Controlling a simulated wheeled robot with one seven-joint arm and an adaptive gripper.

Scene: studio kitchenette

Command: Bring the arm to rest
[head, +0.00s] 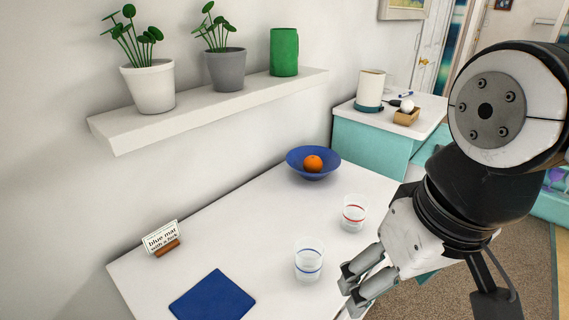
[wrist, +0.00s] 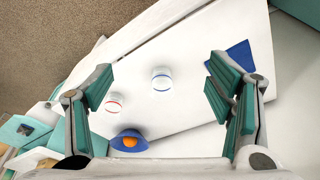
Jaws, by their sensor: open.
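My gripper (head: 352,290) hangs at the right front of the white table in the head view, fingers pointing down and left. In the wrist view my gripper (wrist: 165,95) has its two fingers wide apart with nothing between them at the tips. A glass with a blue band (head: 309,262) stands on the table left of the gripper, apart from it as far as I can tell. A glass with a red band (head: 354,213) stands farther back. Both glasses also show well beyond the fingers in the wrist view.
A blue bowl (head: 292,161) with an orange (head: 313,163) sits at the table's back. A blue mat (head: 212,298) and a small sign (head: 161,239) are at the left. A wall shelf (head: 210,105) holds two potted plants and a green container. A teal counter (head: 372,146) stands behind.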

